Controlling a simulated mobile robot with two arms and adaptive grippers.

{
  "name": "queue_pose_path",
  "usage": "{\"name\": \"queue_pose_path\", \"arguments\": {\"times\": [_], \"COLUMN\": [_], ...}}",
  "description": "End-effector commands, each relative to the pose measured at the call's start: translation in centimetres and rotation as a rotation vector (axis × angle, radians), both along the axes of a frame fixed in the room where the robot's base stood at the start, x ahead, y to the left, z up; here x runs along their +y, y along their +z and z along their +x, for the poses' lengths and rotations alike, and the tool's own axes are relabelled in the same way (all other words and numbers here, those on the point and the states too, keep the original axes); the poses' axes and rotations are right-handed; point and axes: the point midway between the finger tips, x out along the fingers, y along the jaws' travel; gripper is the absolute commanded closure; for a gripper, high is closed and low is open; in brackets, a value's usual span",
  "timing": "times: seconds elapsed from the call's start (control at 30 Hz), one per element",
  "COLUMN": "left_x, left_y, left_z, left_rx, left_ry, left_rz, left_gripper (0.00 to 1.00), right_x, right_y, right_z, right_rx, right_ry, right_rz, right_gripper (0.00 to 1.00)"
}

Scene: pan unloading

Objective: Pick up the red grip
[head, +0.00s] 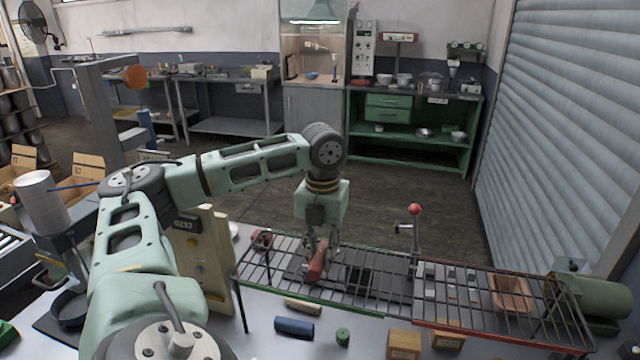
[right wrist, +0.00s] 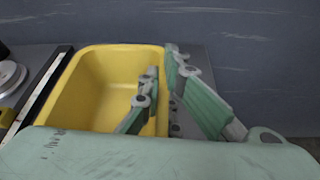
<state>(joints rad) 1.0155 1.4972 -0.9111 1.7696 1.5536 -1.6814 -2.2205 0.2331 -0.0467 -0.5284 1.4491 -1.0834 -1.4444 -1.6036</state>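A red grip-like piece (head: 317,266) lies on the dark wire rack (head: 385,297) in the middle of the head view, tilted slightly. My left gripper (head: 321,250) points down right over it, its fingers at the piece's upper end. The fingers partly hide that end, and I cannot tell whether they are closed on it. My right gripper (right wrist: 161,72) shows in the right wrist view, with nothing visible between its fingers, in front of a yellow bin (right wrist: 68,88).
A lever with a red ball (head: 414,209) stands behind the rack. A beige control box (head: 200,255) stands left of it. A blue cylinder (head: 294,327), a green cylinder (head: 342,336) and wooden blocks (head: 404,344) lie in front. A brown tray (head: 511,294) shows at the right.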

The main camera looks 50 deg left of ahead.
Motion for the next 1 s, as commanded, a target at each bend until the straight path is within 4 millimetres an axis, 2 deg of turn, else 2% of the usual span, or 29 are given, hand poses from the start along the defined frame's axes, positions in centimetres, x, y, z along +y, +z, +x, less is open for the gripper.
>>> {"name": "queue_pose_path", "arguments": {"times": [0.03, 0.2, 0.57, 0.67, 0.9, 1.0], "left_x": [0.0, 0.0, 0.0, 0.0, -0.1, 0.0], "left_y": [0.0, 0.0, 0.4, 1.5, 6.7, 8.3], "left_z": [0.0, 0.0, 0.0, 0.1, 0.2, 0.1], "left_rx": [0.0, 0.0, -0.001, -0.003, -0.005, -0.003], "left_ry": [0.0, 0.0, 0.0, 0.0, -0.001, -0.001], "left_rz": [0.0, 0.0, 0.0, -0.001, -0.002, -0.001], "left_gripper": [0.86, 1.0, 1.0, 1.0, 1.0, 1.0], "right_x": [0.0, 0.0, 0.0, 0.0, 0.0, 0.0], "right_y": [0.0, 0.0, 0.0, 0.0, 0.0, 0.0], "right_z": [0.0, 0.0, 0.0, 0.0, 0.0, 0.0], "right_rx": [-0.001, -0.001, 0.0, 0.0, 0.0, -0.001], "right_ry": [0.0, -0.001, 0.0, 0.0, 0.0, -0.001], "right_rz": [-0.001, 0.0, 0.0, 0.0, 0.0, 0.0], "right_gripper": [1.0, 1.0, 1.0, 1.0, 1.0, 1.0]}}
